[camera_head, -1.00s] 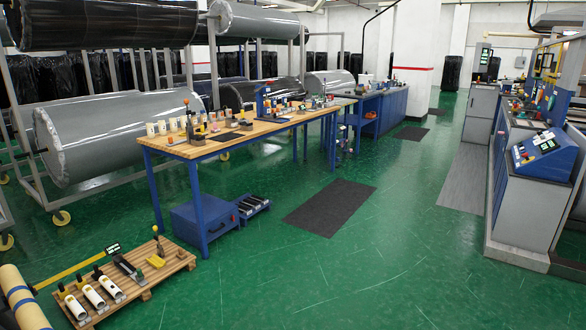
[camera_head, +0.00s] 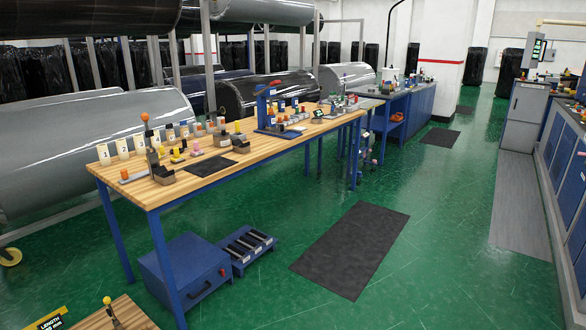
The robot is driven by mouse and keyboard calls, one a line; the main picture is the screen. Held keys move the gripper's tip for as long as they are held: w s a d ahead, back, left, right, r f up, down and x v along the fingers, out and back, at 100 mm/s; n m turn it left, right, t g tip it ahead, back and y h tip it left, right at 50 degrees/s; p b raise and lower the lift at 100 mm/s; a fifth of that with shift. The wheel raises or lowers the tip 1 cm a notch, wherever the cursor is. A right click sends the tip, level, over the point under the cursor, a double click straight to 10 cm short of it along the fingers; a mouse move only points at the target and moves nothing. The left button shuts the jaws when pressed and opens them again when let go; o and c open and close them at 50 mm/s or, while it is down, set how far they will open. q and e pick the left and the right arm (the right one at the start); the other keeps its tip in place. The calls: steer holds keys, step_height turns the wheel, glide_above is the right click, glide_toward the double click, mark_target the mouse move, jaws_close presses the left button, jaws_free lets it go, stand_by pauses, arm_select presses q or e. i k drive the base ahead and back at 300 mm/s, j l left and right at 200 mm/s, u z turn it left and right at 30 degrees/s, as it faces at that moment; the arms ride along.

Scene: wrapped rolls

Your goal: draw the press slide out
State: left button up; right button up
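A blue upright frame that looks like a small press (camera_head: 268,112) stands on the wooden-topped workbench (camera_head: 195,182), near the middle of its length. A slide on it is too small to make out, so I cannot tell how far in or out it is. Neither of my grippers is in view.
Small bottles, cups and fixtures stand along the workbench. A blue cabinet (camera_head: 185,278) and a blue tray (camera_head: 245,248) are on the floor beneath it. A dark mat (camera_head: 352,248) lies on open green floor. A blue-fronted counter (camera_head: 572,175) stands at the right.

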mark_target(277, 129)
steer(key=i, duration=2.7)
